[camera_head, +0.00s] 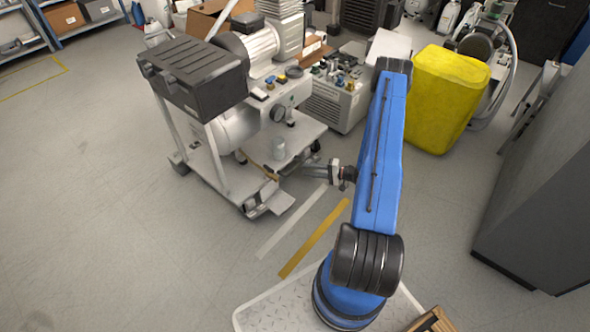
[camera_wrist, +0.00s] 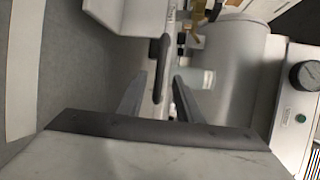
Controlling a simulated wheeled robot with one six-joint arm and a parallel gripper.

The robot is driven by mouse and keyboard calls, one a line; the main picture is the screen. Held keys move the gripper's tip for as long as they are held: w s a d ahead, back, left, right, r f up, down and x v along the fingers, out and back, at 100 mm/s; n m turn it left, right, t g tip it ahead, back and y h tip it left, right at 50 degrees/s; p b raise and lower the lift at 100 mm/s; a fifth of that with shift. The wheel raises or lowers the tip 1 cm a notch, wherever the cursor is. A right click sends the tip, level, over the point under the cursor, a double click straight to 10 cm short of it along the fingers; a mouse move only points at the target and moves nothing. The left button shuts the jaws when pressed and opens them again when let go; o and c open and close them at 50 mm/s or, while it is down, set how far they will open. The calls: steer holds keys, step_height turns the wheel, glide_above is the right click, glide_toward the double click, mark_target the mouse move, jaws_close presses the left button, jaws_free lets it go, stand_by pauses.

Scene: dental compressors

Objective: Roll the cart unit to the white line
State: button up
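The cart unit (camera_head: 222,140) stands on the floor left of my arm, with a compressor, a tank, a black box on top and a pale base with wheels. The white line (camera_head: 292,222) lies on the floor in front of it, short of the cart's near corner. My gripper (camera_head: 285,172) reaches left to the cart's near side. In the wrist view my gripper (camera_wrist: 158,88) has its two fingers apart, with a dark bar-like handle (camera_wrist: 160,62) between them. Gaps show beside the bar; contact is not clear. The white line also shows at the left there (camera_wrist: 22,70).
A yellow line (camera_head: 315,238) runs beside the white one, nearer my base. A yellow bin (camera_head: 445,98) stands behind my arm, and a grey cabinet (camera_head: 545,200) is at right. Another machine (camera_head: 338,100) stands close behind the cart. The floor at left is clear.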

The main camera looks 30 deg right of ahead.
mark_target(295, 167)
steer(key=x, duration=0.7)
steer(key=shift+w+a, duration=0.15)
steer(key=shift+w, duration=0.05)
steer(key=shift+c, duration=0.6)
jaws_close()
